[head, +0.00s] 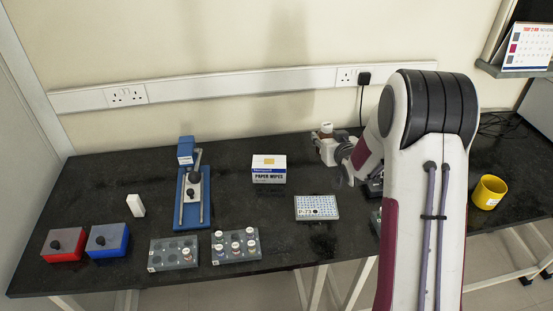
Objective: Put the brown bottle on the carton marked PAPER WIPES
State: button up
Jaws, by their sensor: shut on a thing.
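The carton marked PAPER WIPES (269,176) is a white and blue box standing upright on the black bench, near its middle. Its top is clear apart from a tan patch. My arm reaches down right of the carton, and my wrist (327,152) is above the bench, apart from the carton.
A P-73 tray (317,214) lies in front right of the carton. Left are a blue stand (193,205), a rack with several vials (239,256), another rack (163,264), and red (66,254) and blue (107,251) boxes. A yellow mug (488,193) stands right. Bench beside the carton is clear.

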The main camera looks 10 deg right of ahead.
jog(key=w+a+r+n+y, duration=0.1)
jog(key=a+r, duration=0.2)
jog(key=a, duration=0.5)
jog(key=w+a+r+n+y, duration=0.1)
jog(key=a+r, duration=0.2)
jog(key=a, duration=0.6)
jog(key=shift+w, duration=0.35)
send_over(269, 161)
jog(key=shift+s+f, duration=0.1)
jog(key=shift+f, duration=2.95)
jog(key=shift+f, duration=0.15)
jog(key=shift+f, duration=1.7)
jog(key=shift+f, duration=0.2)
jog(key=o, duration=1.2)
jog(key=shift+o, duration=0.2)
jog(key=shift+r, duration=0.15)
